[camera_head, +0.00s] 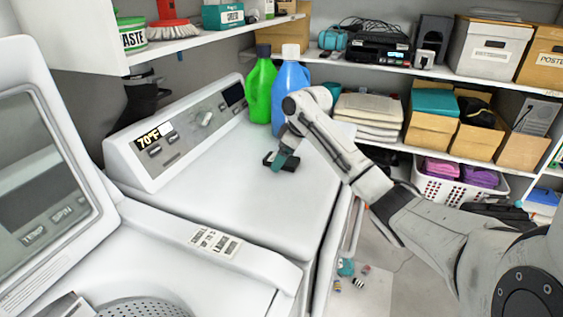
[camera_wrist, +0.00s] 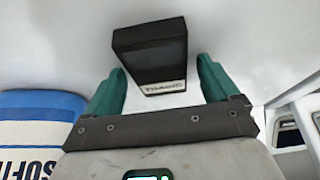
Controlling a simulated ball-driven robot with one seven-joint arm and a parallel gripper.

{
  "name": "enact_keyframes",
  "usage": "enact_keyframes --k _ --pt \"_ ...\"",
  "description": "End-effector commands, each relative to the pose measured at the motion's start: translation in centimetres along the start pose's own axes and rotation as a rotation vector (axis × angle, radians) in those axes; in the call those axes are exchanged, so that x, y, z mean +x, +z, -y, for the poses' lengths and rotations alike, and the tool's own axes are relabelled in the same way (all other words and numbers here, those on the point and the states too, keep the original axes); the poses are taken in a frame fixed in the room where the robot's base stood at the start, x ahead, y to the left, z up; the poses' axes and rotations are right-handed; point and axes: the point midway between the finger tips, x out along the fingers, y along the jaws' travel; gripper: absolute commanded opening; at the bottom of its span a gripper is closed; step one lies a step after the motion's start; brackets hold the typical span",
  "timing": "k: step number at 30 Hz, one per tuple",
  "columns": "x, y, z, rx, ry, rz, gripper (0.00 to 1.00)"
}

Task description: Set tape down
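The tape is a small black box-like piece with a pale lettered label on its near edge. In the wrist view the tape (camera_wrist: 150,52) is between the teal fingertips of my gripper (camera_wrist: 161,70). The fingers are spread, with a visible gap at the right side and little or none at the left. In the head view the tape (camera_head: 291,164) is on or just above the white top of the dryer-like machine (camera_head: 235,180). My gripper (camera_head: 279,161) is right over it and hides part of it.
A green bottle (camera_head: 260,88) and a blue bottle (camera_head: 289,95) stand behind my gripper on the machine top. A control panel (camera_head: 180,135) rises at the left. The top in front of the tape is clear. Loaded shelves stand behind.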

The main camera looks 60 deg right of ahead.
Motion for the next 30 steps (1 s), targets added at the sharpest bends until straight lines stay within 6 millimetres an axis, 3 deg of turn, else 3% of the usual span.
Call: enact_keyframes --k 2,19,30 --pt "0.03 0.03 -0.02 0.001 0.000 0.000 0.79" --pt "0.02 0.06 -0.04 0.001 0.001 0.001 0.25" --pt "-0.67 -0.32 -0.03 0.001 0.001 0.000 0.25"
